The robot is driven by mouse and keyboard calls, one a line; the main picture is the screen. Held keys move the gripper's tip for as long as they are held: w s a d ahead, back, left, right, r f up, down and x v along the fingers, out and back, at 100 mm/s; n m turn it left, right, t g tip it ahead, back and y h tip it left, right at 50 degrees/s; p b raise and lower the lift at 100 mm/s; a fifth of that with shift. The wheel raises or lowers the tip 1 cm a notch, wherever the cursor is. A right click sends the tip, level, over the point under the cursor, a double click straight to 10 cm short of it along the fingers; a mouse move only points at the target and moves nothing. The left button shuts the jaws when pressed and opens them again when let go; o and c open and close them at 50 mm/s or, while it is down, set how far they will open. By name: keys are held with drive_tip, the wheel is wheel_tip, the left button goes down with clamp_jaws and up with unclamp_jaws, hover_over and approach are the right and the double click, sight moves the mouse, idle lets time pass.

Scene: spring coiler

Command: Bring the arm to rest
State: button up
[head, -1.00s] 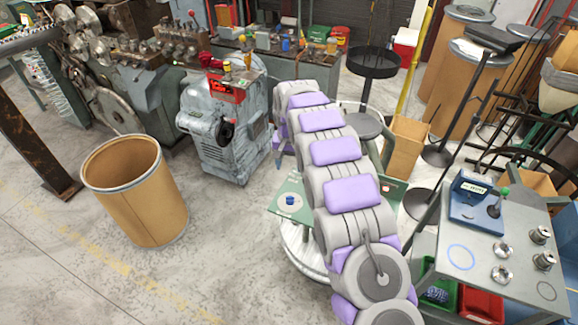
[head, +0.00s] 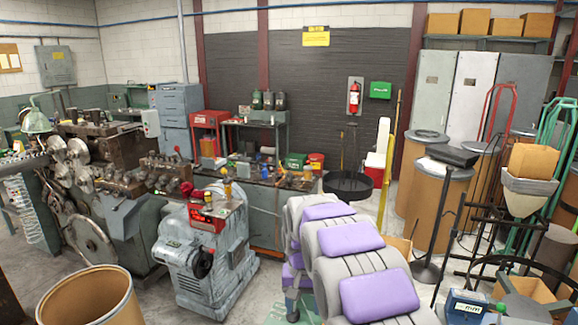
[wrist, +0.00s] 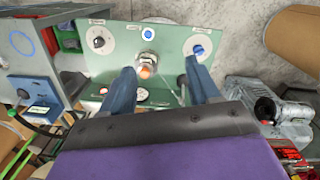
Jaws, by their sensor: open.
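My arm (head: 345,240), grey with purple pads, rises from the bottom edge of the head view, right of centre. My gripper is not visible there. In the wrist view my gripper (wrist: 160,68) has its two blue-grey fingers apart, with nothing seen held. Below or beyond the fingers is a green panel (wrist: 118,62) with printed circles. A small metal cylinder with an orange top (wrist: 147,65) shows between the fingers. A dark-topped round part (wrist: 100,40) lies at the panel's left, and a blue part (wrist: 198,50) at its right. Contact cannot be told.
The coiling machine (head: 205,250) stands left of my arm, with a brown drum (head: 92,300) at lower left. A grey workbench (wrist: 30,45) is left of the panel in the wrist view. Stands and drums (head: 435,185) crowd the right. Some bare floor shows between machine and drum.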

drive_tip(key=s+d+r, duration=0.4)
drive_tip(key=s+d, duration=0.1)
drive_tip(key=s, duration=0.5)
drive_tip(key=s+d+f+b, duration=0.1)
drive_tip(key=s+d, duration=0.1)
drive_tip(key=s, duration=1.3)
drive_tip(key=s+d+f+n+g, duration=0.1)
drive_tip(key=s+d, duration=0.2)
drive_tip(key=s, duration=1.1)
drive_tip(key=shift+s+d+b, duration=0.25)
drive_tip(key=shift+s+b, duration=0.1)
drive_tip(key=shift+s, duration=0.05)
drive_tip(key=shift+c, duration=0.3)
